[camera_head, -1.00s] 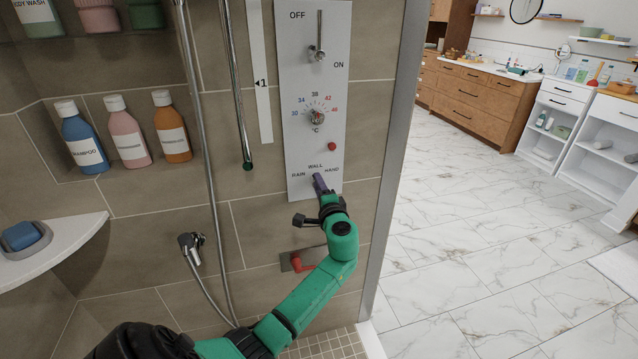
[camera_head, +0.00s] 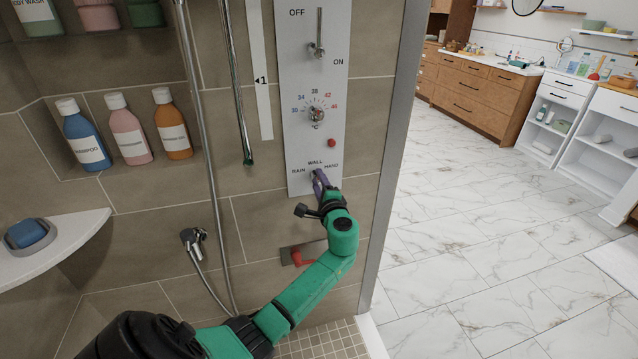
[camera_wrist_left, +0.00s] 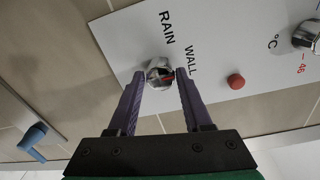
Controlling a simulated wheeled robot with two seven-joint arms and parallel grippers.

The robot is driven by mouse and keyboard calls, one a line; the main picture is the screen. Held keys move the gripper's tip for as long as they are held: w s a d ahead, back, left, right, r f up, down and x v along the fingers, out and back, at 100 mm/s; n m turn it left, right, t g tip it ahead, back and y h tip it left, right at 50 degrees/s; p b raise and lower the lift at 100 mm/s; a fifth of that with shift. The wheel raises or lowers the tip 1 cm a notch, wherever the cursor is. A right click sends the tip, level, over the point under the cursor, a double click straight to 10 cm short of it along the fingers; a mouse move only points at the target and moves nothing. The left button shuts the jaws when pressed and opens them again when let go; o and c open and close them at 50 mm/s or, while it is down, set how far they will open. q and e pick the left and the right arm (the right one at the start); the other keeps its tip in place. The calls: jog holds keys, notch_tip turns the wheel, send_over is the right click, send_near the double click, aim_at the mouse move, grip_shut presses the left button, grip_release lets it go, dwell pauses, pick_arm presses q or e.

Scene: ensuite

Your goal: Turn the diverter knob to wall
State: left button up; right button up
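The diverter knob (camera_head: 315,175) is at the bottom of the white shower panel (camera_head: 301,80), below the labels RAIN, WALL and HAND. In the left wrist view it is a small metal knob (camera_wrist_left: 157,70) with a red mark on its right side, the side of the WALL label; its exact setting is hard to tell. My left gripper (camera_head: 321,182) is at the knob. In the left wrist view its purple fingers (camera_wrist_left: 158,74) are parted, one on each side of the knob, and I see no firm grip. The HAND label is hidden there. My right gripper is not in view.
The temperature dial (camera_head: 316,114), a red button (camera_head: 332,143) and the ON/OFF lever (camera_head: 317,48) are above on the panel. A red lever (camera_head: 297,257) sits below the panel, close to my left arm. The hand-shower hose (camera_head: 205,150) hangs left.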

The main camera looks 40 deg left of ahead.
pick_arm(q)
jog(key=shift+o, duration=1.1)
jog(key=f+b+v, duration=0.1)
jog(key=b+v, duration=0.1)
jog(key=v, duration=1.2)
jog(key=shift+s+d+r, duration=0.2)
jog(key=shift+d+r, duration=0.05)
jog(key=shift+r, duration=0.2)
